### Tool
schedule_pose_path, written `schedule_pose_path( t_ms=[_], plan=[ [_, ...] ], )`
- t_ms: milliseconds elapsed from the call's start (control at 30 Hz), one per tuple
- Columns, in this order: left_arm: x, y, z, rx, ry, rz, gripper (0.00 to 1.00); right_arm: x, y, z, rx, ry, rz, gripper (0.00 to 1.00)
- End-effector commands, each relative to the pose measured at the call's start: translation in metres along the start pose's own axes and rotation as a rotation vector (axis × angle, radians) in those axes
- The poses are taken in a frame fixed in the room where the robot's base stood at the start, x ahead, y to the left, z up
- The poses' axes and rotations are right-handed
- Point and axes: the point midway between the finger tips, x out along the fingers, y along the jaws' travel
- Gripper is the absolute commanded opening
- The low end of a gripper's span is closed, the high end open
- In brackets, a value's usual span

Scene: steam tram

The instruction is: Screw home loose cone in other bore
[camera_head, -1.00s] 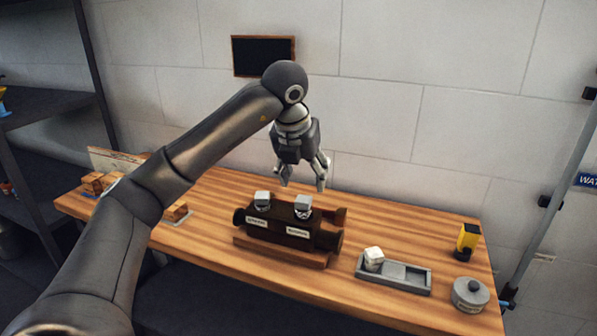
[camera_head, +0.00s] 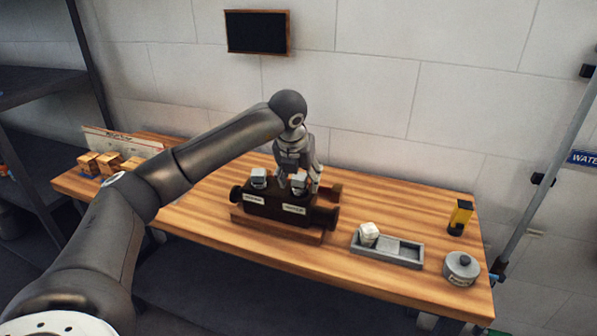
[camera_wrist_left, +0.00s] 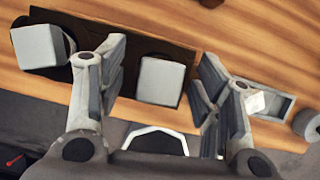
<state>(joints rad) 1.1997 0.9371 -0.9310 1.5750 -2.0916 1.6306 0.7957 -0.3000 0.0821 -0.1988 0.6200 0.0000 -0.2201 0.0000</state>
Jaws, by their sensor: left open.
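A dark valve body (camera_head: 272,207) with two bores lies on a wooden cradle on the bench. A grey square-headed cone (camera_head: 259,178) stands in its left bore and another cone (camera_head: 299,183) stands in its right bore. Both also show from above in the left wrist view, the left cone (camera_wrist_left: 40,46) and the right cone (camera_wrist_left: 161,81). My left gripper (camera_head: 300,188) is open at the right cone, its fingers (camera_wrist_left: 160,85) on either side with visible gaps. I cannot tell how deep either cone sits. My right gripper is not in view.
A grey tray (camera_head: 407,254) holding a pale block (camera_head: 369,234) is right of the body. Wooden blocks (camera_head: 104,163) are at the left. The front of the bench is clear.

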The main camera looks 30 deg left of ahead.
Motion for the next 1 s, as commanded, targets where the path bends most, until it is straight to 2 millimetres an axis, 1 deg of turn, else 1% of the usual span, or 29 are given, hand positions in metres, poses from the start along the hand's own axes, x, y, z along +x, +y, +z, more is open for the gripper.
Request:
schedule_pose_path(
  t_ms=[167, 267, 600, 767, 1000],
  plan=[
    [0.0002, -0.0001, -0.0001, 0.000, 0.000, 0.000, 0.60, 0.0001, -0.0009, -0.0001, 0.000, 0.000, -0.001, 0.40],
    [0.0001, -0.0001, -0.0002, 0.001, 0.000, 0.000, 0.48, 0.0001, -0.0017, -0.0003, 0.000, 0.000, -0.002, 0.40],
    [-0.0002, -0.0001, -0.0001, 0.000, 0.000, 0.000, 0.05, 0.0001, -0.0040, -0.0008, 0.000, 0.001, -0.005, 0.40],
    [0.0002, 0.0010, -0.0003, 0.044, 0.002, -0.018, 0.05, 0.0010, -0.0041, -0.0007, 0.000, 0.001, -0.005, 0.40],
    [-0.0003, 0.0009, -0.0002, 0.255, 0.002, -0.106, 0.05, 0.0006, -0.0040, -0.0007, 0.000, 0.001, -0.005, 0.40]
  ],
)
